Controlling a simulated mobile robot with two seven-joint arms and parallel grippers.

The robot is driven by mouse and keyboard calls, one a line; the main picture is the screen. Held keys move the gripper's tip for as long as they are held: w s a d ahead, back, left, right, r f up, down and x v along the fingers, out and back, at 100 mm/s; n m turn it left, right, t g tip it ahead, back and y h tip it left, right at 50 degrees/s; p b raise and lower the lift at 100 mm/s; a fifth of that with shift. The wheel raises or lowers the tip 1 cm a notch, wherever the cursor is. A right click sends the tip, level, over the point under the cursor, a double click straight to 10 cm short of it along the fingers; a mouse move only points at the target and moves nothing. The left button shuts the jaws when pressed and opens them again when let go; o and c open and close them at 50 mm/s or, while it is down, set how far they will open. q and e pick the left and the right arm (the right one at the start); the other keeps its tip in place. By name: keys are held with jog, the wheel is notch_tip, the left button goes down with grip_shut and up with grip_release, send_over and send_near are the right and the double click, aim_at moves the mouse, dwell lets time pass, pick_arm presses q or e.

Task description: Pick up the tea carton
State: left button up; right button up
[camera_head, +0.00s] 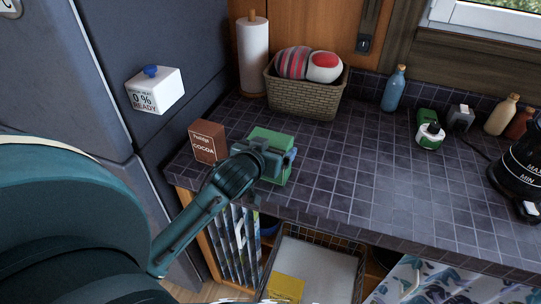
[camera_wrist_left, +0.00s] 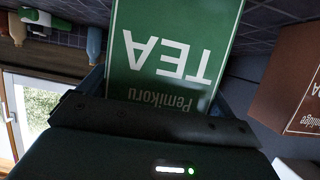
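The green tea carton (camera_head: 270,137) stands on the dark tiled counter near its front left edge. In the left wrist view the carton (camera_wrist_left: 175,35) fills the middle, its white "TEA" lettering upside down. My left gripper (camera_head: 268,158) is at the carton, with a finger along each side of it. In the left wrist view both fingers show close beside the carton's edges. I cannot tell whether they press on it. The gripper hides part of the carton in the head view. My right gripper is not in view.
A brown cocoa box (camera_head: 208,142) stands just left of the carton. Behind are a paper towel roll (camera_head: 254,55) and a wicker basket (camera_head: 305,97). A blue bottle (camera_head: 394,90) and a black kettle (camera_head: 520,165) stand farther right. The counter right of the carton is clear.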

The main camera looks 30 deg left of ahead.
pick_arm(q)
jog(key=c, duration=0.5)
jog(key=shift+o, duration=0.2)
